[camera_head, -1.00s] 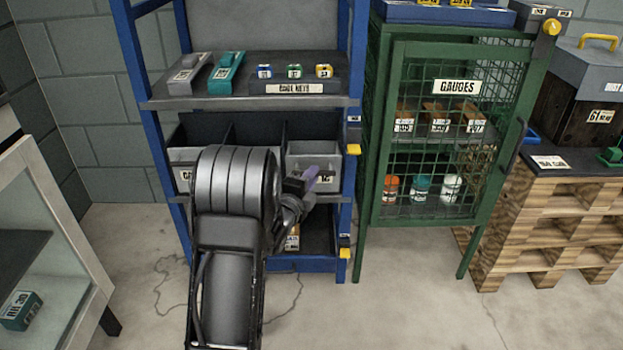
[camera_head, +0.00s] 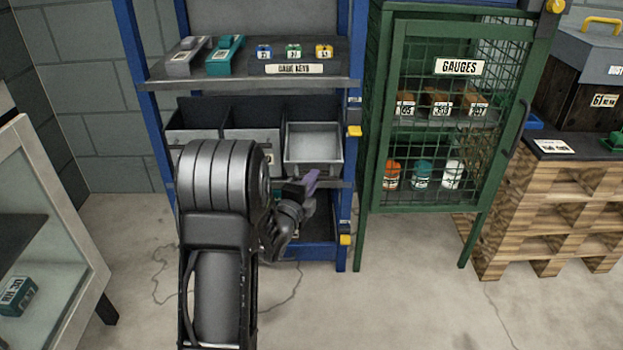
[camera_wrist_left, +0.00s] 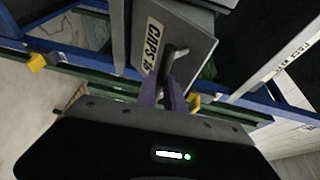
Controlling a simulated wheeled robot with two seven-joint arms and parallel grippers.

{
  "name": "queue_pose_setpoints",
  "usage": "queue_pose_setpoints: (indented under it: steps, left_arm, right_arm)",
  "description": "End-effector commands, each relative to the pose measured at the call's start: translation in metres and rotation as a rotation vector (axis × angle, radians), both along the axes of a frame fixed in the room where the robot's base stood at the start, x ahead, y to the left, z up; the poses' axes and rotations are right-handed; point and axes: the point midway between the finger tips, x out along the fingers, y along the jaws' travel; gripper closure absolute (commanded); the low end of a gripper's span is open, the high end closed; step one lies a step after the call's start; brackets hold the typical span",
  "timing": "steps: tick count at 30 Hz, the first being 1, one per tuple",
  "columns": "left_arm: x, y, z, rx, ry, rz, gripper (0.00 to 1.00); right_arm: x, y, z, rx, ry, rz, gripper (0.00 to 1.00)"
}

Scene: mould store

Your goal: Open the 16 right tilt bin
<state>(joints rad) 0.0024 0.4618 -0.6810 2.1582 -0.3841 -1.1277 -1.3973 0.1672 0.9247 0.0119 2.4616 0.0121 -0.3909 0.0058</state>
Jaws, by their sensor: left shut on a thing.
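The 16 right tilt bin (camera_head: 313,128) is a light grey bin at the right of the bin row in the blue rack. It is tipped outward, and its empty inside shows from above in the head view. In the left wrist view its front (camera_wrist_left: 190,45) bears a "CAPS 16" label beside a small grey handle. My left gripper (camera_head: 311,181) is at the bin's front lower edge. Its purple fingers (camera_wrist_left: 163,92) are shut on the handle in the left wrist view. My forearm hides part of the rack's lower left. My right gripper is not in view.
Other grey tilt bins (camera_head: 252,142) stand to the left in the same row. A shelf with gauge keys (camera_head: 293,69) is above. The green mesh gauge cabinet (camera_head: 377,125) stands close on the right, and a glass-fronted cabinet (camera_head: 75,215) is at the left.

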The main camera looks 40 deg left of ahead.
Motion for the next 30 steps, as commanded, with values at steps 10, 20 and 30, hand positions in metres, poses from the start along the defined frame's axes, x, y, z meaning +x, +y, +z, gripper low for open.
queue_pose_setpoints:
  steps: [10,20,30]
  left_arm:
    - [-0.0013,0.0016,-0.0055,-0.001,0.010,0.006,1.00]
    - [-0.0010,0.0013,-0.0041,-0.001,0.007,0.005,0.74]
    - [-0.0006,0.0004,-0.0017,0.001,0.002,0.002,0.66]
  right_arm:
    - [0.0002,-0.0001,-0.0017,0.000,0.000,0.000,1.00]
    - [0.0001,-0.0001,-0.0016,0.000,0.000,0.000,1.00]
    - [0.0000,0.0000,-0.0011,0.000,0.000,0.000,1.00]
